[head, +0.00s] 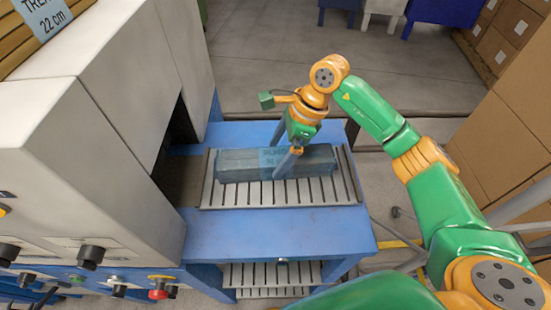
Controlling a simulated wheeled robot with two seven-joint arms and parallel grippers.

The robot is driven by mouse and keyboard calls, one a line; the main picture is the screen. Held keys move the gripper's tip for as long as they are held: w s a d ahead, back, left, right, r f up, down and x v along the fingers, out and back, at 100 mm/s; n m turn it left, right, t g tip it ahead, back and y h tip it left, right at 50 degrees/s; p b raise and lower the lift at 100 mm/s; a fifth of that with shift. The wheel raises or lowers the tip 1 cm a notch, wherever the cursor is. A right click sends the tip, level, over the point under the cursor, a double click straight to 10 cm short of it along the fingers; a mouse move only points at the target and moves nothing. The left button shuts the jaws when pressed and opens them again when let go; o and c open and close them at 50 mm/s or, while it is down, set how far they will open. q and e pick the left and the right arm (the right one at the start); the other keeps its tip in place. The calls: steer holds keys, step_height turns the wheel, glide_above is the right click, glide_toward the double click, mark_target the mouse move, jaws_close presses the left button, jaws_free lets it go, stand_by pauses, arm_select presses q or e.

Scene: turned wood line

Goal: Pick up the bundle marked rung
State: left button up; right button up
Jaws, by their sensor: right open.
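A long grey-blue bundle (236,166) lies lengthwise on a slatted rack (330,193) on a blue table. It has a light blue label band around its middle; the print is partly covered by my gripper and too small to read surely. My right gripper (283,148) is over the middle of this bundle, pointing down and open. One finger is on the near side, across the label, and the other is at the far side. I cannot tell whether the fingers touch it. My left gripper is not in view.
A white machine (85,165) with knobs stands close at the left, with a dark opening facing the table. On it lies a wooden bundle (22,40) labelled "TREAD 22 cm". Cardboard boxes (505,140) are stacked at the right. The blue table's near edge (280,232) is bare.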

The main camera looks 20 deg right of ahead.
steer(key=shift+x, duration=0.85)
steer(key=shift+w, duration=0.1)
jaws_close()
steer(key=shift+r, duration=0.1)
